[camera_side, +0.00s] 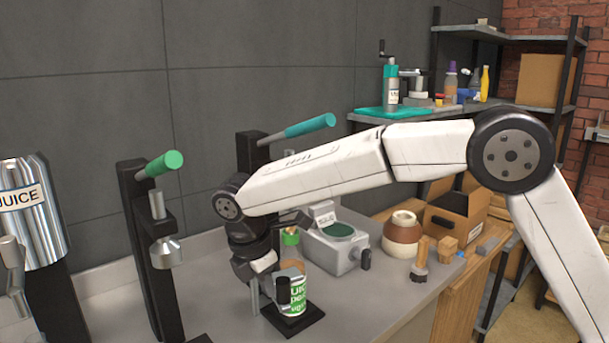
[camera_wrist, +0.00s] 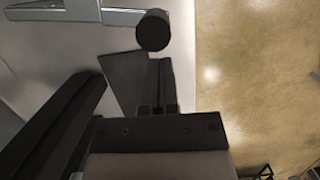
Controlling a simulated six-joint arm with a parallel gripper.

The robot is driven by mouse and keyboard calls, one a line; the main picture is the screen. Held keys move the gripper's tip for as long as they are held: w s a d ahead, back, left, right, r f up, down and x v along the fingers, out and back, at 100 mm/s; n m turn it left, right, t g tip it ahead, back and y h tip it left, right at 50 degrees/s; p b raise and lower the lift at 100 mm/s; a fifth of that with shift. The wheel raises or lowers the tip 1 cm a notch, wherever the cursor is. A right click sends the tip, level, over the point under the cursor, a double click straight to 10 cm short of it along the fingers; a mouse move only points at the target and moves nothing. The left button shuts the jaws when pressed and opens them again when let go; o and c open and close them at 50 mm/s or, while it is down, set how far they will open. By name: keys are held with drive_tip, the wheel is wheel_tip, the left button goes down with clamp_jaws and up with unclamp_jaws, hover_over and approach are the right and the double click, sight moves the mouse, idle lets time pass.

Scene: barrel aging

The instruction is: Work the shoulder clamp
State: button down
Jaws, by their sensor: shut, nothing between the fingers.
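Two black upright stands with lever handles are in the side view; I cannot tell which one is the shoulder clamp. The nearer has a green handle (camera_side: 164,163) and a grey cone-shaped head (camera_side: 165,253). The farther has a teal handle (camera_side: 310,125), and my arm hides much of its stand. A green-and-white labelled can (camera_side: 298,297) stands on a black base plate (camera_side: 292,320). My gripper (camera_side: 283,292) is shut and empty, pointing down in front of the can; I cannot tell whether it touches. In the wrist view a dark round end (camera_wrist: 153,30) lies ahead of the fingers.
A silver juice dispenser (camera_side: 36,215) stands at the far left. A grey machine with a green top (camera_side: 338,248), a brown-and-white jar (camera_side: 402,234) and a cardboard box (camera_side: 455,213) stand to the right. The grey counter (camera_side: 385,295) is bare at the front right.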

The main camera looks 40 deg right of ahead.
drive_tip(key=shift+d+f, duration=0.1)
drive_tip(key=shift+f, duration=0.2)
drive_tip(key=shift+s+d, duration=0.1)
drive_tip(key=shift+n, duration=0.8)
drive_tip(key=shift+s+d, duration=0.2)
drive_tip(key=shift+d, duration=0.6)
drive_tip(key=shift+s+d, duration=0.2)
drive_tip(key=shift+d, duration=0.55)
drive_tip(key=shift+s+d, duration=0.2)
drive_tip(key=shift+d, duration=0.6)
drive_tip(key=shift+v, duration=5.1)
drive_tip(key=s+d+f+m+t+y, duration=0.1)
drive_tip(key=s+d+f+m, duration=0.6)
drive_tip(key=s+f+m, duration=0.1)
drive_tip(key=s+d+f+m+t+y, duration=0.1)
drive_tip(key=s+d+f+m, duration=0.6)
drive_tip(key=f+m, duration=0.4)
drive_tip(key=shift+s+d+f+t+y, duration=0.3)
drive_tip(key=shift+s+d+f+y, duration=0.1)
drive_tip(key=shift+s, duration=0.5)
